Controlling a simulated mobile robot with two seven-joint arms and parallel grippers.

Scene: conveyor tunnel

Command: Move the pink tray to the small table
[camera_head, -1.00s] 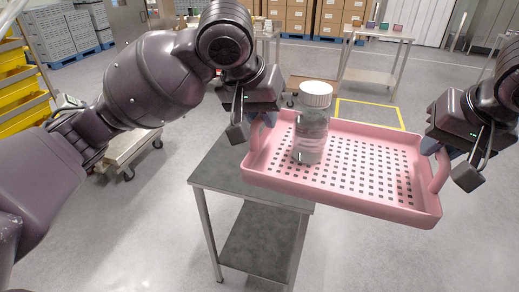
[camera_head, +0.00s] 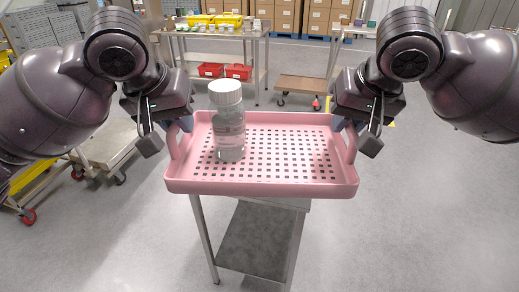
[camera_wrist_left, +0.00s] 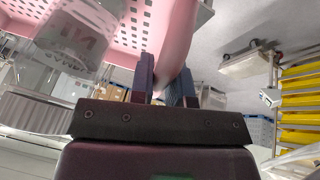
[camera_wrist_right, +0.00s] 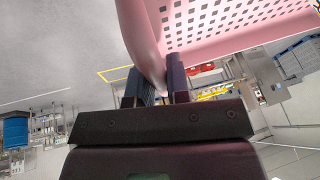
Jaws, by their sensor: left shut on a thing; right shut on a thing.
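The pink tray (camera_head: 262,188) has a perforated floor and a handle at each end. In the head view it is held level in front of the small grey table (camera_head: 254,240) and hides most of its top. A clear bottle with a white lid (camera_head: 229,125) stands upright on the left half of the tray. My left gripper (camera_head: 172,135) is shut on the tray's left handle; the left wrist view shows the handle between the fingers (camera_wrist_left: 165,85). My right gripper (camera_head: 350,133) is shut on the right handle, also seen between the fingers in the right wrist view (camera_wrist_right: 155,88).
A steel table (camera_head: 222,33) with yellow bins and red bins (camera_head: 238,72) on its lower shelf stands behind. Carts (camera_head: 105,150) are at the left and a low trolley (camera_head: 300,85) at the back right. The floor at right is clear.

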